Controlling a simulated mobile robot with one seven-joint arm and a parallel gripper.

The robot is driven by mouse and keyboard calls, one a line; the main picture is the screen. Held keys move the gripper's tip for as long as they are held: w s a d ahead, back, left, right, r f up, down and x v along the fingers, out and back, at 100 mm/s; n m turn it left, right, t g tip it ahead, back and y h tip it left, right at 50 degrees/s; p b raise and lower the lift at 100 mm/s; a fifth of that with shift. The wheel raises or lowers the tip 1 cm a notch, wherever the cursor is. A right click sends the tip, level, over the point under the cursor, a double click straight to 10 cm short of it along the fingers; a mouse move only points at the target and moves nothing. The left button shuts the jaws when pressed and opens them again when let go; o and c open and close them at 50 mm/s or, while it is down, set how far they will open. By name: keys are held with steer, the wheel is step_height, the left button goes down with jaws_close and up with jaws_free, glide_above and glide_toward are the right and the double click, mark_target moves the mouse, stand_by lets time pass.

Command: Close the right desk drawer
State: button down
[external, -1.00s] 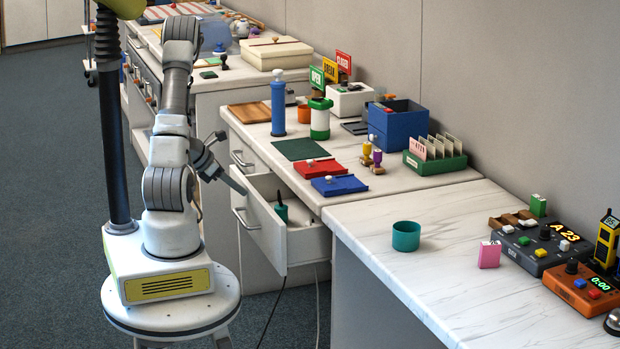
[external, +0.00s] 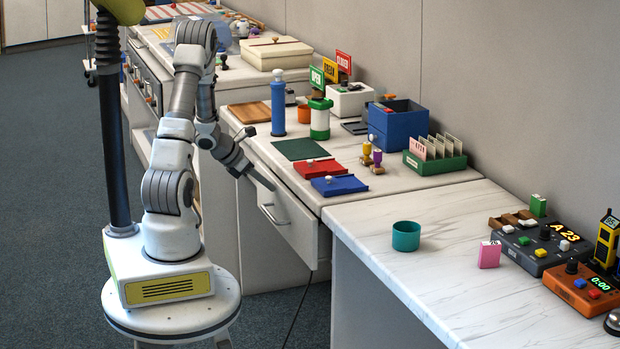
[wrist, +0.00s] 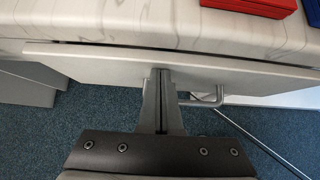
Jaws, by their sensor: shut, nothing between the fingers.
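The right desk drawer (external: 296,232) is under the marble-topped desk. Its front sits close to the desk, and its inside is hidden. In the wrist view the drawer front (wrist: 100,68) lies just below the desk edge, with a thin dark gap along its top. Its bar handle (external: 272,214) shows right of my fingers in the wrist view (wrist: 207,100). My gripper (external: 270,186) is shut and empty, its fingertips at the upper part of the drawer front. In the wrist view the fingertips (wrist: 160,72) appear against the front, left of the handle.
The desk top (external: 390,182) above holds a red tray (external: 318,167), a blue tray (external: 339,185) and other items. A teal cup (external: 406,236) stands on the counter at right. Another cabinet stands left of the drawer, partly behind my arm. The floor in front is clear apart from a cable.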

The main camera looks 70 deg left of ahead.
steer(key=shift+s, duration=0.1)
steer(key=shift+s, duration=0.3)
steer(key=s+f+p+v, duration=0.2)
steer(key=p+v, duration=0.1)
steer(key=v, duration=0.9)
steer(key=t, duration=0.9)
glide_toward(267, 178)
steer(key=w+b, duration=0.4)
steer(key=w, duration=0.2)
steer(key=shift+w+b, duration=0.2)
steer(key=shift+b, duration=0.1)
steer(key=shift+w, duration=0.25)
